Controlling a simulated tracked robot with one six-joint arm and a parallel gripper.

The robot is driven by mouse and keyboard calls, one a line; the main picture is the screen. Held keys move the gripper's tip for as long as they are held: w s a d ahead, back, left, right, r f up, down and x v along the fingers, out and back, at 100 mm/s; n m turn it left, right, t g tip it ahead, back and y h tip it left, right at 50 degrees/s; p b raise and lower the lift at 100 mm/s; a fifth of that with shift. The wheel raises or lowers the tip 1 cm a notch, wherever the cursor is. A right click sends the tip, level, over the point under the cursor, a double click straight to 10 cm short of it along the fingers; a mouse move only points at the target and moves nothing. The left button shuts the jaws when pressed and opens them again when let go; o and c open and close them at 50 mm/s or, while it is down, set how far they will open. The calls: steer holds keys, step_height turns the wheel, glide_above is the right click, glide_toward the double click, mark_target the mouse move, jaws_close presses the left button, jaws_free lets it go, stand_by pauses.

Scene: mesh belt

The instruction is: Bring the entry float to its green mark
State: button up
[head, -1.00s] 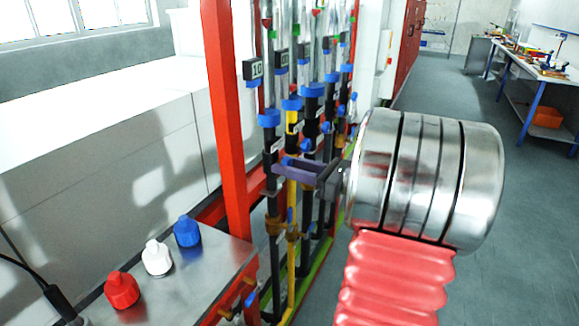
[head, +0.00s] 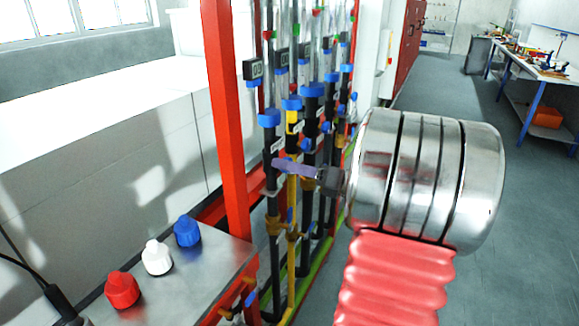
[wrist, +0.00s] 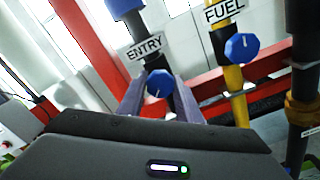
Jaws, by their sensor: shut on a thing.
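The blue entry knob (wrist: 158,83) sits on a black pipe under the ENTRY label (wrist: 144,48) in the wrist view. My gripper (wrist: 157,88) has its two purple fingers on either side of this knob and is shut on it. In the head view my gripper (head: 277,164) reaches the leftmost black pipe, and its fingers hide the knob. The entry tube (head: 268,88) rises above that pipe, with a small dark readout (head: 253,69) beside it. Its float and green mark are too small to tell apart surely.
The blue fuel knob (wrist: 242,47) on a yellow pipe is close to the right. More pipes and tubes stand behind. A red post (head: 226,120) stands left of the tubes. A metal panel (head: 185,275) carries red, white and blue caps. Open floor lies right.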

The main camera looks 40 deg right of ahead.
steer(key=shift+d, duration=0.1)
steer(key=o, duration=1)
steer(key=shift+o, duration=0.2)
steer(key=v, duration=1.3)
steer(key=shift+s, duration=0.4)
